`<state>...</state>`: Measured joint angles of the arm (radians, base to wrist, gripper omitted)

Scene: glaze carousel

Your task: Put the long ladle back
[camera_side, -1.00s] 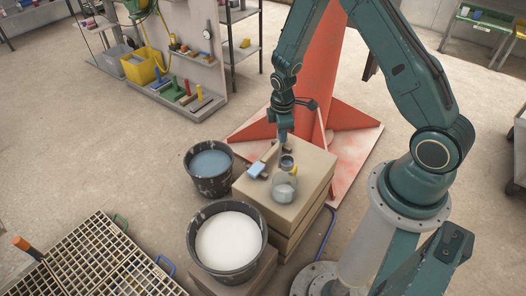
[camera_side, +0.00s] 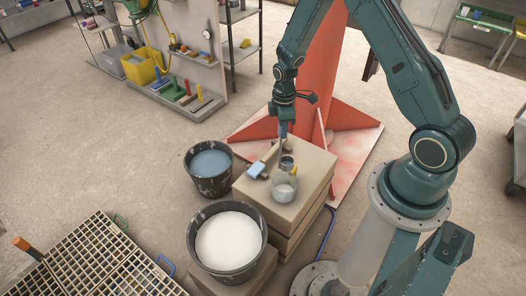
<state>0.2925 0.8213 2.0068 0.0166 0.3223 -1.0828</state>
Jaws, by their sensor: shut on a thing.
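My gripper (camera_side: 283,131) points down above the back of the beige block stack (camera_side: 255,196). It is shut on a thin upright thing, seemingly the handle of the long ladle (camera_side: 282,147). The lower end of the handle is hard to make out against a small dark cup (camera_side: 287,161) on the block. I cannot tell whether the ladle touches the cup or is part of it. The fingertips are too small to see clearly.
A red stand (camera_side: 330,75) rises behind. A grate (camera_side: 95,260) lies front left.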

